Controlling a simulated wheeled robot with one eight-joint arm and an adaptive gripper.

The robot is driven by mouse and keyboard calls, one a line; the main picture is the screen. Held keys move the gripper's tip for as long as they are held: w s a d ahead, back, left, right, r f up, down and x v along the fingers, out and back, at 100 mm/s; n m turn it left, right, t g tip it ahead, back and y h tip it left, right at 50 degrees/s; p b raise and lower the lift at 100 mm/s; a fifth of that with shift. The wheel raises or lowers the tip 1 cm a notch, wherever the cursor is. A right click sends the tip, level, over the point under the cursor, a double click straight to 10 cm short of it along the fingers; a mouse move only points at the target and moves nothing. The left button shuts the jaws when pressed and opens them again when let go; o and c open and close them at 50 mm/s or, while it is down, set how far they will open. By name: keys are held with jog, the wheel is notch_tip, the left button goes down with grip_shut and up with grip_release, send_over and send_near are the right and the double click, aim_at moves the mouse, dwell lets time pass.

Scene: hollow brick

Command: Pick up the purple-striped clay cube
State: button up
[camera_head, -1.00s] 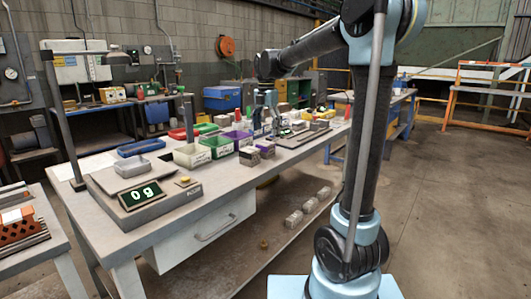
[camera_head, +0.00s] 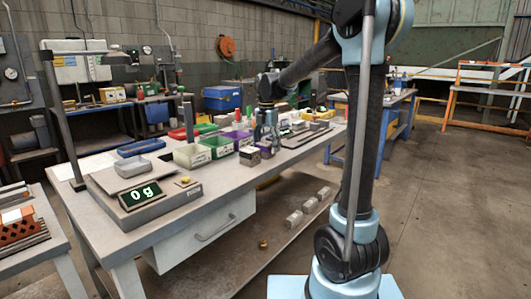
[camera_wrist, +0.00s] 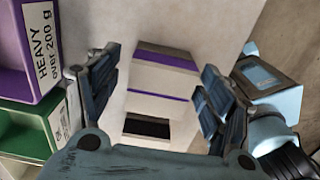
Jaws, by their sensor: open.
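The purple-striped clay cube (camera_wrist: 160,80) is pale grey-brown with purple bands and a dark rectangular patch. In the wrist view it lies between the two fingers of my gripper (camera_wrist: 160,68), with gaps on both sides. My gripper is open and empty. In the head view my gripper (camera_head: 266,132) points down over the workbench, by small striped cubes near the bench's front edge. One such cube (camera_head: 250,156) stands just left of the fingers; another (camera_head: 266,151) is partly hidden. I cannot tell from the head view which lies between the fingers.
A purple bin (camera_wrist: 18,50) labelled HEAVY over 200 g and a green bin (camera_wrist: 22,125) lie left of my gripper. On the workbench (camera_head: 215,195), a cream bin (camera_head: 190,158) and a scale (camera_head: 160,202) stand farther left. Several grey blocks (camera_head: 295,217) lie on the lower shelf.

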jog(key=c, duration=1.2)
jog(key=shift+c, duration=0.2)
